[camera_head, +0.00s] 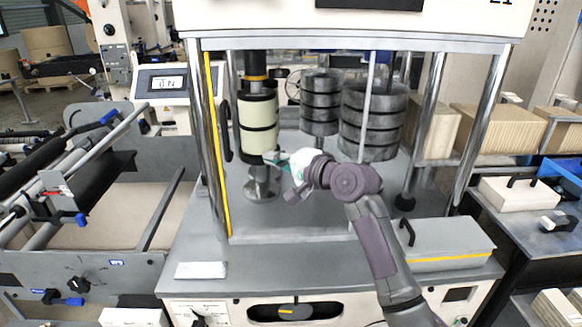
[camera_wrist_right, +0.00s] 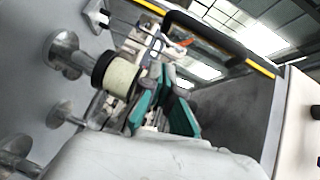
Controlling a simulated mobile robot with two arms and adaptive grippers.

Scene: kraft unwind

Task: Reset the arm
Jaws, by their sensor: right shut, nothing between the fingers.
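My right arm (camera_head: 374,235) comes in from the lower right and bends at the purple-grey wrist inside the frame of the tabletop machine. My right gripper (camera_head: 274,158) points left, with its teal fingers near the foot of the cream cylinder stack (camera_head: 258,122). The fingers also show in the right wrist view (camera_wrist_right: 167,88). They are shut with nothing seen between them. Whether they touch the cream stack cannot be told. My left gripper is not in view.
Two stacks of dark discs, a smaller (camera_head: 320,103) and a larger (camera_head: 371,120), stand behind my wrist. Chrome posts (camera_head: 209,145) frame the grey deck. A lidded grey box (camera_head: 440,243) sits at the front right. The front left deck is mostly clear, with a white block (camera_head: 201,270).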

